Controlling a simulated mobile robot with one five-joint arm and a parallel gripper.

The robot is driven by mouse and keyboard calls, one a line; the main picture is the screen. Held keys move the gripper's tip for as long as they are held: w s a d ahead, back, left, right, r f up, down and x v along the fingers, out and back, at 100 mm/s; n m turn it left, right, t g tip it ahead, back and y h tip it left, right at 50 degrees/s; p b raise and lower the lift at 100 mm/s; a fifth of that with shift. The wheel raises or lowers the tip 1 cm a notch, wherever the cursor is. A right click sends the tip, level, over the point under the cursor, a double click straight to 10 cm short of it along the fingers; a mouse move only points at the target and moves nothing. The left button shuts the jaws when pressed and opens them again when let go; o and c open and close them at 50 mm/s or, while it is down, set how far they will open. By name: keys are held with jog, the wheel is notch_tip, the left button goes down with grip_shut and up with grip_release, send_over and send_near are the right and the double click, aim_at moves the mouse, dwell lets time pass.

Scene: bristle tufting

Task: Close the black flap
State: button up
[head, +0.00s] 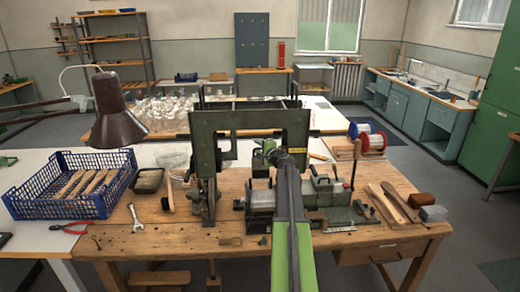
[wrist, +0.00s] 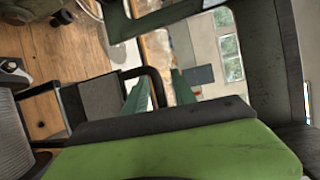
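My gripper (head: 272,153) is at the end of my green and grey arm. It is over the middle of the bench machine, beside the green upright frame (head: 222,122). Its fingers are too small and overlapped to read in the head view. In the wrist view, a green body with a dark edge (wrist: 165,120) fills the bottom. A dark grey panel with a black bar handle (wrist: 98,103) is just beyond it. This may be the black flap, but I cannot tell for certain. In the head view, a box with a black handle (head: 326,187) stands right of my arm.
The bench's front left is mostly clear.

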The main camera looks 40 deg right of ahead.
jog(key=shift+c, duration=0.4)
grip_shut()
dwell(0.9)
